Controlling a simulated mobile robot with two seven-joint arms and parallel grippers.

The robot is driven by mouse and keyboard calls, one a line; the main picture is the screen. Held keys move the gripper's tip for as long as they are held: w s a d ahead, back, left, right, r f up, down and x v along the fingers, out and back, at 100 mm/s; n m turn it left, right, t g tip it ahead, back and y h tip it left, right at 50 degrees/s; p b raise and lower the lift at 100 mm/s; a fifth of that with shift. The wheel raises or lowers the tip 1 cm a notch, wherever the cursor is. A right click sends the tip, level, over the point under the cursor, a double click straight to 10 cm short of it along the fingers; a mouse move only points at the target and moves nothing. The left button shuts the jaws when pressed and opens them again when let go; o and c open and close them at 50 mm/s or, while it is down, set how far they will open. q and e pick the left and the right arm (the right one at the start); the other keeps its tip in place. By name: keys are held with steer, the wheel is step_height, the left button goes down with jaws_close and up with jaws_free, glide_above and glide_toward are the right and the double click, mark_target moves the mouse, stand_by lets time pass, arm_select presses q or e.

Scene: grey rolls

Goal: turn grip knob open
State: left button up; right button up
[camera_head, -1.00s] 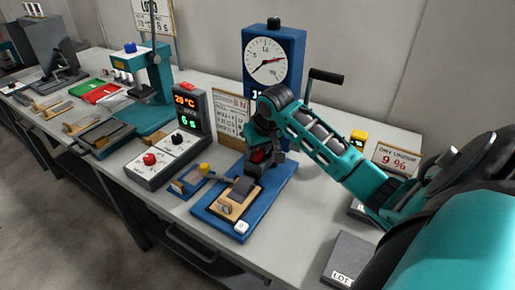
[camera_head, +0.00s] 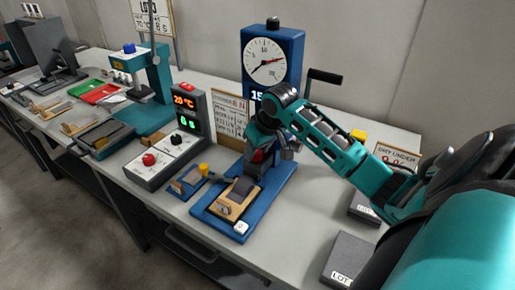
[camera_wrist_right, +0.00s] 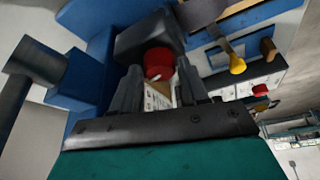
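The red grip knob (camera_wrist_right: 158,63) sits on a dark block of the blue tester in the right wrist view. It has a pale mark on its lower edge. My right gripper (camera_wrist_right: 160,72) has its two fingers on either side of the knob, and the knob about fills the gap. I cannot tell whether the fingers press on it. In the head view, a red part (camera_head: 258,157) shows beneath my right gripper (camera_head: 264,162), which hides much of the spot. My left gripper is not in view.
The blue tester carries a round dial (camera_head: 266,59) and a black crank handle (camera_head: 325,76). A wooden block with a grey roll (camera_head: 241,194) lies on its base. A control box with a red knob (camera_head: 149,159) stands left. Grey LOT blocks (camera_head: 350,260) lie at right.

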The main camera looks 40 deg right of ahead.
steer(key=o, duration=0.3)
